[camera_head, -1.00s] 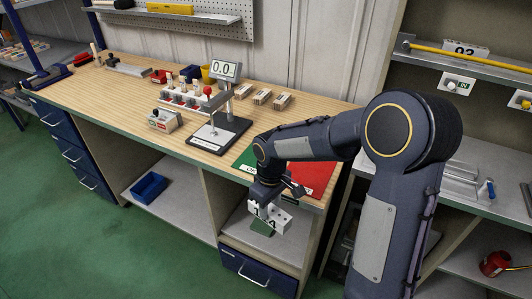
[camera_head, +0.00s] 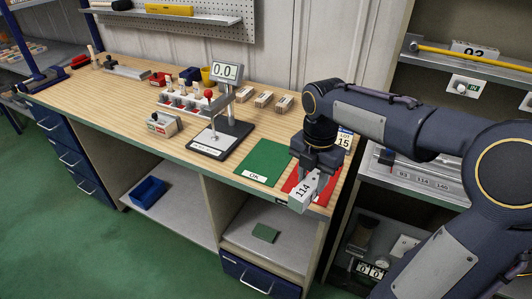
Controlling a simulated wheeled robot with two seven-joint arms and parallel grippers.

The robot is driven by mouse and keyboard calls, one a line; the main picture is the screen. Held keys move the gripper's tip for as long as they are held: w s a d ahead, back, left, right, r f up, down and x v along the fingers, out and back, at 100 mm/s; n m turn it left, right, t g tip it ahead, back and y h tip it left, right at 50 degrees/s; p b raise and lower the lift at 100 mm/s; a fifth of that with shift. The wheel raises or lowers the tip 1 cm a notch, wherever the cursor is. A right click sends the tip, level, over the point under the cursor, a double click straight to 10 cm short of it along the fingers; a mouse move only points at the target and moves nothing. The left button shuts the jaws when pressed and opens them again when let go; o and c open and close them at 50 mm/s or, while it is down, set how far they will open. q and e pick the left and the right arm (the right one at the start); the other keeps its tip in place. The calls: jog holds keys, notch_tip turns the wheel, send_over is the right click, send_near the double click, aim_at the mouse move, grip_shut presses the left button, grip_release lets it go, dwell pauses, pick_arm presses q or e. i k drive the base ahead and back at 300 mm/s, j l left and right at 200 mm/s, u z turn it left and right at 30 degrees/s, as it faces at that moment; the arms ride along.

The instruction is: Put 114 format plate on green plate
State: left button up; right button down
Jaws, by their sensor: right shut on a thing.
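The 114 format plate (camera_head: 301,197) is a light block with "114" on its face. My right gripper (camera_head: 314,172) is shut on it and holds it tilted, in front of the red plate (camera_head: 325,190) at the bench's front right. The gripper and block hide much of the red plate. The green plate (camera_head: 262,161), marked "OK", lies flat on the bench just left of the red one, and no object shows on it. My left gripper is not in view.
A gauge stand with a display (camera_head: 226,72) stands left of the green plate. Several small wooden blocks (camera_head: 263,98) lie behind it. A grey box (camera_head: 162,123) sits near the front edge. A shelf unit (camera_head: 430,180) stands on the right.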

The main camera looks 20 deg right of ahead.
aim_at(268, 157)
jog(key=i, duration=0.9)
